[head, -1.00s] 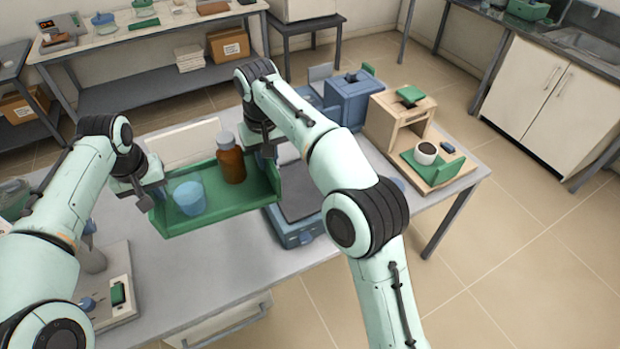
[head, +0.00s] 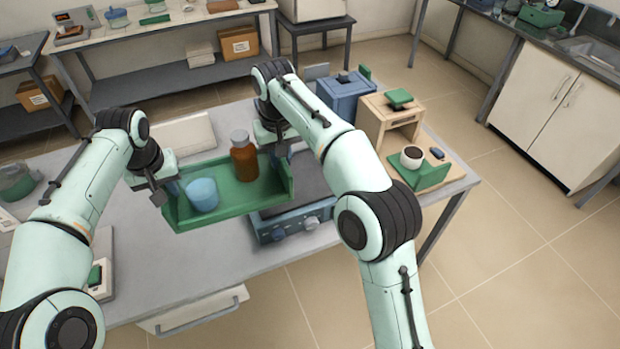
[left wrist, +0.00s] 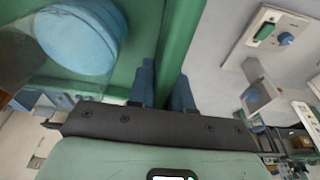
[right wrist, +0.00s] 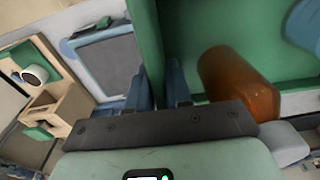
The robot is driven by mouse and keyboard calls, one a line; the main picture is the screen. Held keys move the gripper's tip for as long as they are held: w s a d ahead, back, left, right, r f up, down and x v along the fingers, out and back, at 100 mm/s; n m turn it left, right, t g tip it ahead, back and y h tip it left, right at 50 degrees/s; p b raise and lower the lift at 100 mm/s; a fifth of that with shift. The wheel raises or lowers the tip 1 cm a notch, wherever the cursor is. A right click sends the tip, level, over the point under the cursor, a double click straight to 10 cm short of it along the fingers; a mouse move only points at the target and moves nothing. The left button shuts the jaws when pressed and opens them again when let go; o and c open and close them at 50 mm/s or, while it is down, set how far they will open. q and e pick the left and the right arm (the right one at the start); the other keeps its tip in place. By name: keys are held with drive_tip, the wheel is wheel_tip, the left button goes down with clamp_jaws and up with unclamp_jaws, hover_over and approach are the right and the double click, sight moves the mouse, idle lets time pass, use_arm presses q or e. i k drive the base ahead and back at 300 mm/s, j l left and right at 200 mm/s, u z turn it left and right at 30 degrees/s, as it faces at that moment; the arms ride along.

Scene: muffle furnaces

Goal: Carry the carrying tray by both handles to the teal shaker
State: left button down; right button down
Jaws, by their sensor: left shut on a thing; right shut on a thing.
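The green carrying tray (head: 215,217) is held in the air over the bench, roughly level. It carries a light blue cup (head: 203,194) and an amber bottle (head: 244,160), both upright. My left gripper (head: 158,196) is shut on the tray's left end; its fingers straddle the green wall (left wrist: 178,45) in the left wrist view. My right gripper (head: 281,148) is shut on the right end, by the green wall (right wrist: 147,40) in the right wrist view. The shaker (head: 290,226), a teal-blue device with a dark flat top and knobs, stands at the tray's right, partly hidden by the tray and my right arm.
A blue box (head: 346,95), a wooden cabinet (head: 388,120) and a green-and-wood stand (head: 425,178) with a dark-filled cup crowd the bench's right end. A pale panel (head: 184,135) lies behind the tray.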

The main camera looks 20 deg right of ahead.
sight(300, 177)
drive_tip(key=k+l, duration=0.15)
drive_tip(key=l, duration=0.25)
drive_tip(key=k+l, duration=0.15)
drive_tip(key=l, duration=0.25)
drive_tip(key=k+l, duration=0.15)
drive_tip(key=l, duration=0.3)
drive_tip(key=i+u, duration=0.05)
